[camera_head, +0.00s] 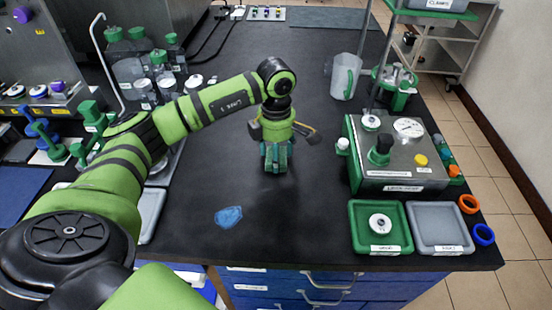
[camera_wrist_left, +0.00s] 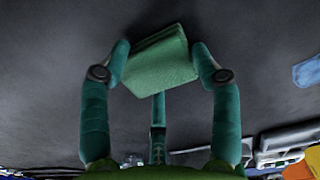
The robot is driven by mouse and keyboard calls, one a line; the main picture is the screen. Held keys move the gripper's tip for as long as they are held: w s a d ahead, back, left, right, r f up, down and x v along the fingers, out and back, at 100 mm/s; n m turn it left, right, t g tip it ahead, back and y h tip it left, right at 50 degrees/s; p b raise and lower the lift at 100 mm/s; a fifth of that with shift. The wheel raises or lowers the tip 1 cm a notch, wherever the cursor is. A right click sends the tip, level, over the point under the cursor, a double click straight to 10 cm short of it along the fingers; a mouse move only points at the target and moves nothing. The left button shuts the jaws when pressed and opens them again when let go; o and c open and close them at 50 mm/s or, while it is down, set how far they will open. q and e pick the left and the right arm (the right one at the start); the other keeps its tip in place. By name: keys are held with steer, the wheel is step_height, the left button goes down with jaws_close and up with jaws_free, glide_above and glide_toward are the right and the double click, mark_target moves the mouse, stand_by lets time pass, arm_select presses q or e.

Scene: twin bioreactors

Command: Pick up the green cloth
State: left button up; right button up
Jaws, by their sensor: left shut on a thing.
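The green cloth (camera_wrist_left: 160,62) is folded and sits between the two teal fingers of my left gripper (camera_wrist_left: 160,58) in the left wrist view. The fingertips press on its left and right sides, so the gripper is shut on it. In the head view my left gripper (camera_head: 276,165) points down over the middle of the dark bench, and the cloth cannot be made out there. I cannot tell whether the cloth touches the bench or hangs just above it. My right gripper is not in view.
A blue cloth (camera_head: 228,216) lies on the bench nearer the front edge. A grey and green device (camera_head: 400,155), a green tray (camera_head: 362,238) and a grey tray (camera_head: 425,212) stand at right. Bottles (camera_head: 128,72) stand at left. The bench around my gripper is clear.

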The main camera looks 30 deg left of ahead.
arm_select(q)
steer(key=shift+r+b, duration=0.3)
steer(key=shift+r, duration=0.3)
step_height(320, 180, up, 3)
steer(key=shift+d+b, duration=0.1)
steer(key=shift+b, duration=0.3)
steer(key=s+d+r, duration=0.6)
steer(key=d, duration=0.3)
steer(key=shift+d+r+b, duration=0.35)
steer(key=shift+d+b, duration=0.05)
steer(key=shift+b, duration=0.05)
